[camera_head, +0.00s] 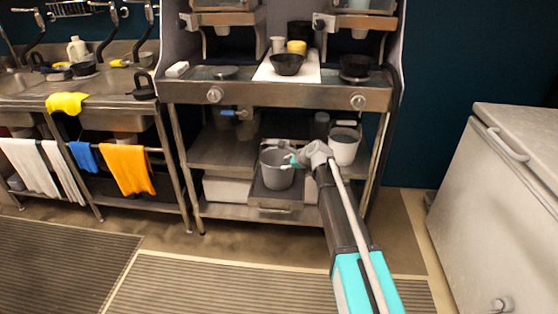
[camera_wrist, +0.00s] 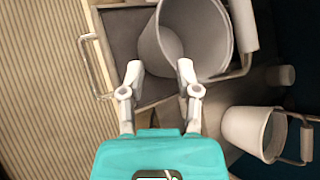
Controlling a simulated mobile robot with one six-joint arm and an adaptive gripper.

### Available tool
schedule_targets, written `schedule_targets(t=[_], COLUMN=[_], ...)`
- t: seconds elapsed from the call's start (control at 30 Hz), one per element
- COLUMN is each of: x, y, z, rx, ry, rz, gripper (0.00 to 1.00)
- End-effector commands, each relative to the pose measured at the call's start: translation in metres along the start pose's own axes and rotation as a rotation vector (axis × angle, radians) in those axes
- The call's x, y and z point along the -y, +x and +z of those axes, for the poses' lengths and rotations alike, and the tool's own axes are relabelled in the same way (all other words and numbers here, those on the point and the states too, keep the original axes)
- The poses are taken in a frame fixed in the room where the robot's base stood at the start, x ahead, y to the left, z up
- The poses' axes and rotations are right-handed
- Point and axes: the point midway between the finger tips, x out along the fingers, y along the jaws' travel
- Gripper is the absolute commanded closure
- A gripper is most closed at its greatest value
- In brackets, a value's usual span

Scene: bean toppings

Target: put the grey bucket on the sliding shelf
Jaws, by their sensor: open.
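The grey bucket (camera_head: 275,173) stands upright on the pulled-out sliding shelf (camera_head: 275,207), below the counter. In the wrist view the bucket (camera_wrist: 222,38) shows its rim and hollow inside, and the shelf (camera_wrist: 122,38) shows its bare floor and front handle. My gripper (camera_head: 297,160) is at the bucket's upper right side in the head view. In the wrist view my gripper (camera_wrist: 160,69) has its fingers apart, with the bucket's near wall reaching between the fingertips. I cannot tell whether they touch it.
A white bucket (camera_head: 343,150) stands to the right of the grey one. The steel counter (camera_head: 280,92) holding bowls overhangs the shelf, with legs at both sides. A white box (camera_head: 228,190) sits left of the sliding shelf. The floor in front is clear.

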Motion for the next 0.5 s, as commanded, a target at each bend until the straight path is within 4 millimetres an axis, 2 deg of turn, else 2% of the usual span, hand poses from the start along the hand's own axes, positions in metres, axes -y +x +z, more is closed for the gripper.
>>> schedule_targets(t=[0.03, 0.2, 0.5], x=[0.001, 0.001, 0.000], y=[-0.010, -0.024, -0.030], z=[0.002, 0.001, 0.000], rx=[-0.001, -0.001, 0.000], ry=[0.000, 0.000, 0.000], rz=[-0.001, -0.001, 0.000], gripper=[0.57, 0.57, 0.57])
